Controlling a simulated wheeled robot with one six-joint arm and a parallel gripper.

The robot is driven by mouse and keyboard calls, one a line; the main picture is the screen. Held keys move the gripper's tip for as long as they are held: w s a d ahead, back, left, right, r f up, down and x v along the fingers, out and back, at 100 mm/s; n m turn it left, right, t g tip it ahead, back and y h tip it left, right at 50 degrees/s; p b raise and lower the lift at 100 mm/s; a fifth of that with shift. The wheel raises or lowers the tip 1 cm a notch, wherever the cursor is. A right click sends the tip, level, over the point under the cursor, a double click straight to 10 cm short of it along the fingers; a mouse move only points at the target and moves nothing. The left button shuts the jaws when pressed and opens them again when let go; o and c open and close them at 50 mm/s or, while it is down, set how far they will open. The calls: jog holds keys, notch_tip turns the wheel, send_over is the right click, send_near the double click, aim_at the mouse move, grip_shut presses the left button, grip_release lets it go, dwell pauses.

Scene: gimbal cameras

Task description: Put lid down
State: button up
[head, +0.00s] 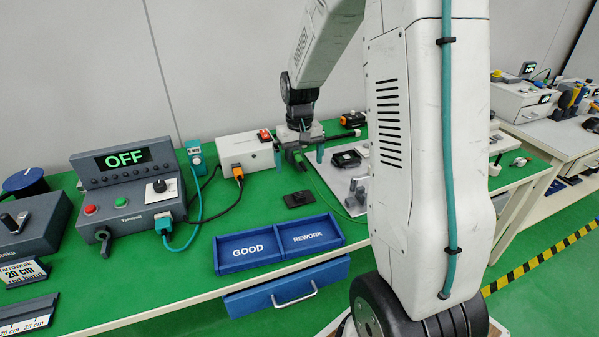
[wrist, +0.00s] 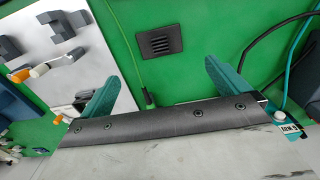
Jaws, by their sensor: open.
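The lid (head: 299,199) is a small dark plate with slots, lying flat on the green bench top behind the blue tray. It also shows in the wrist view (wrist: 160,41) at the top centre, apart from the fingers. My gripper (head: 299,157) hangs above the bench, behind the lid in the head view. Its two teal fingers are spread wide.
A blue tray (head: 277,268) marked GOOD and REWORK stands at the bench's front. A control box (head: 128,183) reading OFF is at left, with cables trailing right. A pale plate (head: 340,180) with grey fixtures lies right of the lid. Green bench around the lid is mostly clear.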

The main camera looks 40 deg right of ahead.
jog(key=s+a+r+n+t, duration=0.1)
jog(key=s+a+r+n, duration=0.1)
jog(key=s+a+r, duration=1.35)
jog(key=s+a+n, duration=0.1)
jog(key=s, duration=1.1)
jog(key=shift+a+r, duration=0.25)
jog(key=shift+r, duration=0.15)
jog(key=shift+w, duration=0.1)
